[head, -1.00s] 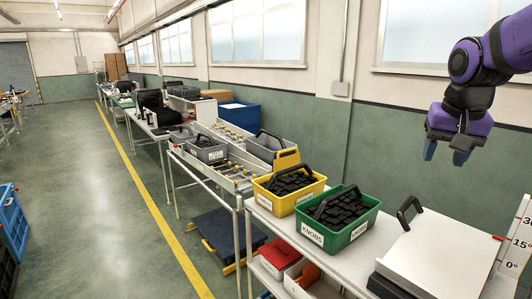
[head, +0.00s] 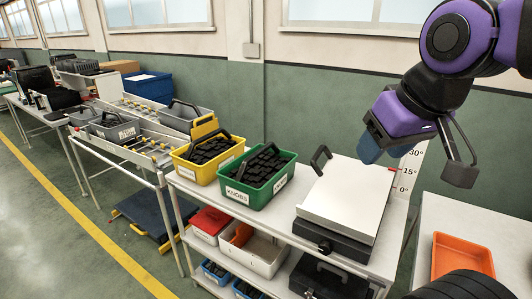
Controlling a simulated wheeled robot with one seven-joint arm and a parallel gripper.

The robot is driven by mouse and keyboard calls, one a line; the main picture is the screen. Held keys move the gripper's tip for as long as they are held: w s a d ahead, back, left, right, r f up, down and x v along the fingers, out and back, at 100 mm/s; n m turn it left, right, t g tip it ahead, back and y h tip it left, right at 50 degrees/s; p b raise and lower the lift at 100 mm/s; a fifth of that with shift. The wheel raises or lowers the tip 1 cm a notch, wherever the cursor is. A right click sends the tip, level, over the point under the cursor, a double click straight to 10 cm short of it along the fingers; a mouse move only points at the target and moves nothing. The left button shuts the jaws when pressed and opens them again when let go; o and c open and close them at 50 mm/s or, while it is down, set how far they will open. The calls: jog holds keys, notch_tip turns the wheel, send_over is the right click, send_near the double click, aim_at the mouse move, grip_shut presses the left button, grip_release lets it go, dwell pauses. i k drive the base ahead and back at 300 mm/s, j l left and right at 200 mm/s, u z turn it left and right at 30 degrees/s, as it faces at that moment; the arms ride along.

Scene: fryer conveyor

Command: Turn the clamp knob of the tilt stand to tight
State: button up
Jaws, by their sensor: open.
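The tilt stand (head: 345,200) has a white plate on a dark base and sits on the bench right of the green crate. The plate lies low, close to its base. A black lever-like handle (head: 321,159) stands at its far left corner. A small black round knob (head: 325,247) shows at the front left of the base; its setting cannot be read. My gripper (head: 370,149), purple with blue fingers, is open and empty, high above the far right of the plate and apart from it.
An angle scale (head: 404,180) marked 0°, 15° and 30° stands behind the stand. Yellow (head: 182,175) and green (head: 232,200) crates of black parts stand left. An orange tray (head: 462,256) lies on a table at right. A black case (head: 328,281) sits on the shelf below.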

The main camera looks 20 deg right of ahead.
aim_at(325, 248)
jog(key=k+l+z, duration=0.1)
jog(key=k+l, duration=0.35)
jog(key=k+l+z, duration=0.15)
jog(key=k+l, duration=0.25)
jog(key=l, duration=0.15)
